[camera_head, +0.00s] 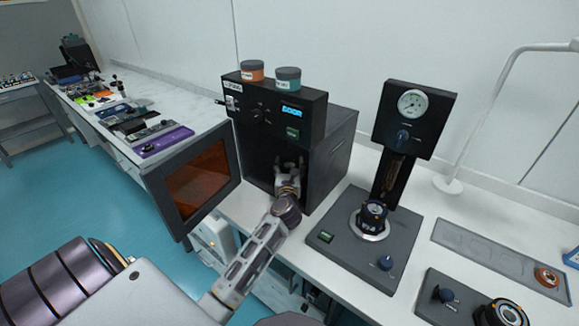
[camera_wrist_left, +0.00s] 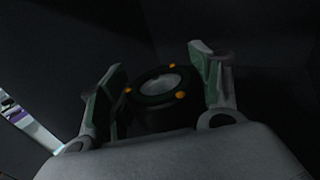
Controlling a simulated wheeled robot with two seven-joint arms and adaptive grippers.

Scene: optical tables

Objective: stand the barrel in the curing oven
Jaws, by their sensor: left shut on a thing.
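The curing oven (camera_head: 335,165) is a black box on the bench, its door (camera_head: 200,180) with an amber window swung open to the left. My left gripper (camera_head: 290,163) reaches in through the oven's front opening. In the left wrist view, my left gripper (camera_wrist_left: 160,88) is shut on the barrel (camera_wrist_left: 160,92), a short black cylinder with a glassy top and orange dots. The barrel's top faces the wrist camera. The gripper hides the barrel in the head view, and whether it touches the oven floor cannot be told. My right gripper is not in view.
Two lidded jars, orange (camera_head: 252,70) and teal (camera_head: 288,78), stand on the oven. To its right is a press with a dial gauge (camera_head: 411,103) and a dark cylindrical part (camera_head: 374,213). A grey tray (camera_head: 480,250) lies farther right. The open door stands left of my arm.

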